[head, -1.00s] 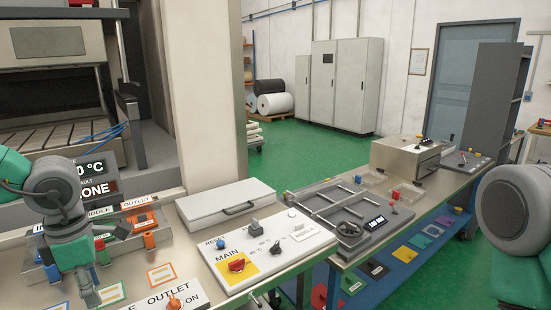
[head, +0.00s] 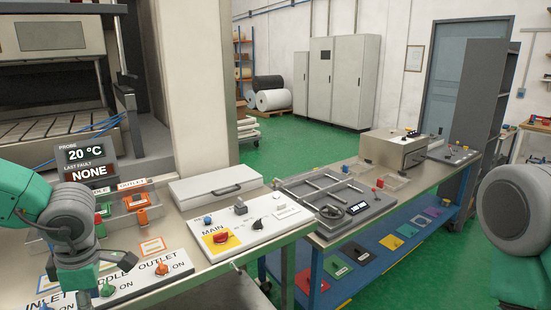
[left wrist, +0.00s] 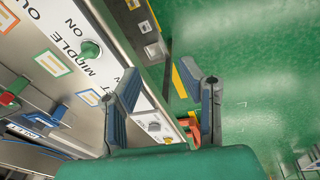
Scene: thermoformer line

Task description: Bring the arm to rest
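My left gripper (head: 122,262) hangs low at the left in the head view, over the white panel (head: 135,287) marked INLET, MIDDLE and OUTLET. In the left wrist view the gripper (left wrist: 170,88) has its two fingers spread, with nothing held between them. A green knob (left wrist: 90,50) by the word MIDDLE lies left of the fingers there, apart from them. That knob also shows in the head view (head: 106,288), near the orange OUTLET knob (head: 161,268). The INLET end is partly hidden by my arm. A rounded grey part of my right arm shows at the right edge; its gripper is out of frame.
A display (head: 87,163) reads 20 °C and NONE. Bins with coloured tagged items (head: 138,200) stand behind my left arm. The MAIN panel (head: 250,225) lies right of it, and a second bench (head: 335,238) carries a grey fixture (head: 330,205).

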